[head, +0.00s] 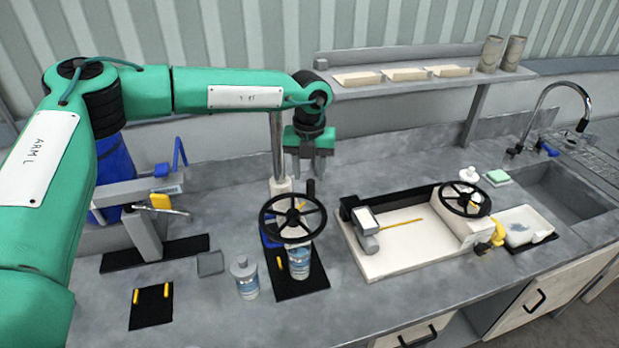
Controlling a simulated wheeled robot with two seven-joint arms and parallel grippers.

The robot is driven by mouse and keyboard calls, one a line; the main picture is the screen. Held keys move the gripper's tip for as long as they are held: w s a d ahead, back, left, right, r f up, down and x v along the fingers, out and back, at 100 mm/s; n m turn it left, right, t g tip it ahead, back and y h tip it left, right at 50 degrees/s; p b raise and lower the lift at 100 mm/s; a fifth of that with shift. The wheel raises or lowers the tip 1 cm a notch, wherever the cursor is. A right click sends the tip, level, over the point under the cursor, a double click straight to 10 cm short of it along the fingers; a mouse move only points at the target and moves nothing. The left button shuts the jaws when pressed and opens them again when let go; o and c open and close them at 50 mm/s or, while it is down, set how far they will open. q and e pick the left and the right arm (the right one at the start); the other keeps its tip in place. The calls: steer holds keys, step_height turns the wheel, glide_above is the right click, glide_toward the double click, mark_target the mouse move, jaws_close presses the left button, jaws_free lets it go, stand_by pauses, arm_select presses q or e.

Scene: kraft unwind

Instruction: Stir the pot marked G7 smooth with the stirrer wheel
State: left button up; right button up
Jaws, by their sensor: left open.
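The black stirrer wheel (278,232) lies flat on its stand, with an upright handle knob (311,187) at its far rim. A white and blue pot (300,264) stands under the wheel on a black mat; its marking is too small to read. A second, similar pot (246,280) with a grey top stands to the left, off the mat. My left gripper (308,172) is open and empty, fingers pointing down, above and behind the wheel near the knob and apart from it. My right gripper is out of view.
A grey post (278,145) rises behind the wheel. To the right is a white tray machine (390,262) with a second black wheel (464,200). A clamp-like stand (147,235) is at left. A shelf (430,78) runs behind. The front counter is mostly clear.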

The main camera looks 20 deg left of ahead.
mark_target(311, 181)
arm_select(q)
step_height(311, 181, down, 4)
steer(key=shift+d+r+p, duration=0.15)
steer(key=shift+p, duration=0.5)
steer(key=shift+f, duration=0.6)
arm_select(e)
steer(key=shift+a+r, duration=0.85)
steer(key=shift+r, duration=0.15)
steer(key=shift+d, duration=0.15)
arm_select(q)
jaws_close()
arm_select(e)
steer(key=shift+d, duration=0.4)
